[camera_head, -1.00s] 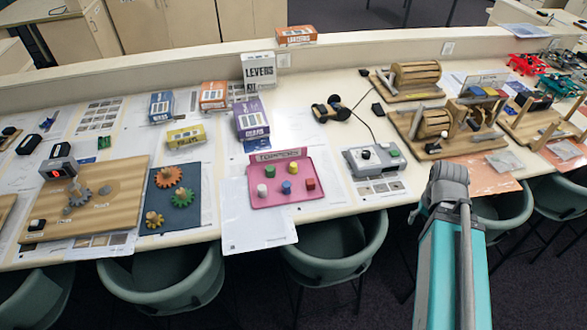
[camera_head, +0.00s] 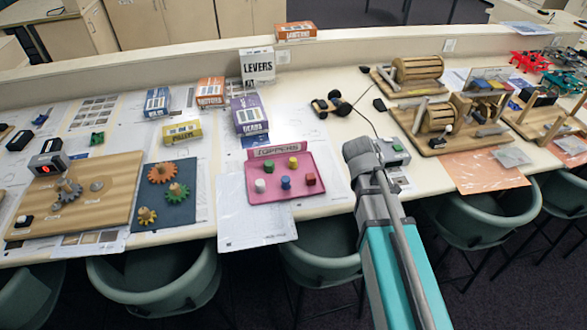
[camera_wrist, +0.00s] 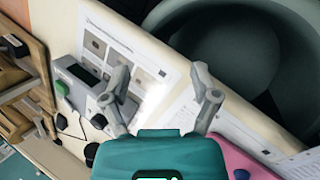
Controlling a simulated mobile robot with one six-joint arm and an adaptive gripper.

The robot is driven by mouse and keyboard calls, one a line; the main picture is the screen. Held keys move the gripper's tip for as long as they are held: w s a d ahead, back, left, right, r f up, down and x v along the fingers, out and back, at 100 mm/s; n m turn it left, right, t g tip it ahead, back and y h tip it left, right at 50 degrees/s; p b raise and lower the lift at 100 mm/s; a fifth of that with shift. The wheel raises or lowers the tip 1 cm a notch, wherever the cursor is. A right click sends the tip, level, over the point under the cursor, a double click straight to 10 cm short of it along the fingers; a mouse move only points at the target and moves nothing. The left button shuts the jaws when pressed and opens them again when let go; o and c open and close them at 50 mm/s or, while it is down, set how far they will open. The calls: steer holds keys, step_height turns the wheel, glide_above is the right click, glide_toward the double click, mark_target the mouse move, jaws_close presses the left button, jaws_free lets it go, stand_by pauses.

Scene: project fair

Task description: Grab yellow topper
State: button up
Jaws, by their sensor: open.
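The yellow topper (camera_head: 293,162) stands at the back right of a pink tray (camera_head: 265,193) labelled "TOPPERS". A green topper (camera_head: 269,166), a white one (camera_head: 260,185), a blue one (camera_head: 286,182) and a red one (camera_head: 310,178) stand on the same tray. My gripper (camera_wrist: 163,105) is open and empty in the wrist view, over white paper at the table edge. In the head view my arm reaches in right of the tray, and its end hides part of a grey control box. The tray's pink edge (camera_wrist: 240,160) shows at the lower right of the wrist view.
The grey control box (camera_wrist: 80,82) with a knob lies beside the gripper in the wrist view. Kit boxes, including a purple one (camera_head: 249,116), stand behind the tray. A gear board (camera_head: 85,200) is to the left, wooden machines (camera_head: 440,120) to the right. Green chairs (camera_head: 330,245) line the front edge.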

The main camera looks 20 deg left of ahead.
mark_target(291, 160)
steer(key=a+n+t+b, duration=0.1)
steer(key=a+n, duration=0.2)
steer(key=a, duration=0.3)
steer(key=w+a+n+t+h+b, duration=0.1)
steer(key=a+n+t+b, duration=0.1)
steer(key=a, duration=0.3)
steer(key=w+a+f+n+t+h+b, duration=0.1)
steer(key=a+n, duration=0.4)
steer(key=a, duration=0.1)
steer(key=shift+a+t+b, duration=0.3)
steer(key=shift+a+b, duration=0.05)
steer(key=shift+b, duration=0.05)
steer(key=s+a+n+t+b, duration=0.1)
steer(key=a+n, duration=0.2)
steer(key=a, duration=0.3)
steer(key=s+a+r+n+t+b, duration=0.1)
steer(key=s+a+n+t, duration=0.1)
steer(key=a, duration=0.4)
steer(key=s+a+n+t+b, duration=0.2)
steer(key=a+n, duration=0.2)
steer(key=a, duration=0.2)
steer(key=shift+r, duration=0.15)
steer(key=shift+w+y, duration=0.1)
steer(key=shift+y, duration=0.2)
